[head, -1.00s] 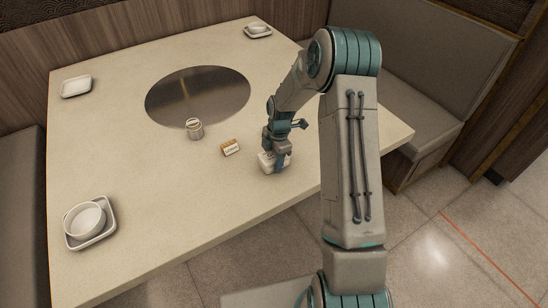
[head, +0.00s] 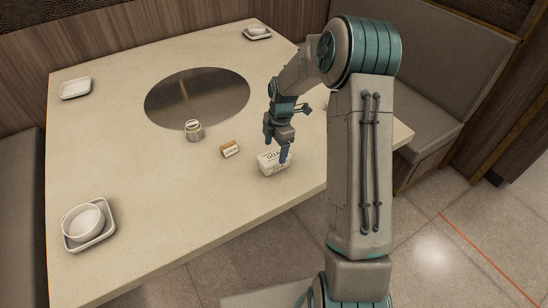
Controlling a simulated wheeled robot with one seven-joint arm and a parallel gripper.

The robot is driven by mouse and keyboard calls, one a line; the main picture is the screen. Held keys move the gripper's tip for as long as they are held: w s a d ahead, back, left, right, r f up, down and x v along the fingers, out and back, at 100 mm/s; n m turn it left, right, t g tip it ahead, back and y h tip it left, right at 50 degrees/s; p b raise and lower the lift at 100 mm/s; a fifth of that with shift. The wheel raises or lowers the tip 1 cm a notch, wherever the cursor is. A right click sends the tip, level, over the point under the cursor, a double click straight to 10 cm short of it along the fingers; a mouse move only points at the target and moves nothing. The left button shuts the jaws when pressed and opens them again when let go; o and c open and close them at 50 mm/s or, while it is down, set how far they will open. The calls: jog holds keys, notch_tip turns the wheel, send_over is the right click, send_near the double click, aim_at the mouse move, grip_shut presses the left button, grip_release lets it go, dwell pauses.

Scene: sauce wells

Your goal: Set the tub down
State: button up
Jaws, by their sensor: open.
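The white tub (head: 270,165), with dark lettering on its side, sits upright on the pale table (head: 150,215) near the front right edge. My gripper (head: 276,149) is open and points down. Its fingers are just above and around the tub's top right part, one finger passing in front of it. Whether a finger touches the tub cannot be told.
A small labelled box (head: 230,149) and a jar (head: 193,130) stand left of the tub. A round dark plate (head: 197,96) is set in the table. A tray with a bowl (head: 85,220) lies front left. The left middle of the table is clear.

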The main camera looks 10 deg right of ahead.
aim_at(277, 155)
jog(key=s+r+m+t+h, duration=0.1)
jog(key=s+r+m, duration=0.45)
jog(key=r, duration=0.25)
jog(key=s+r+m+h, duration=0.1)
jog(key=s+r+m, duration=0.4)
jog(key=r, duration=0.4)
jog(key=s+r+m+t, duration=0.2)
jog(key=s+m, duration=0.9)
jog(key=s, duration=0.6)
jog(key=shift+s+a+r+y, duration=0.25)
jog(key=shift+a+y, duration=0.05)
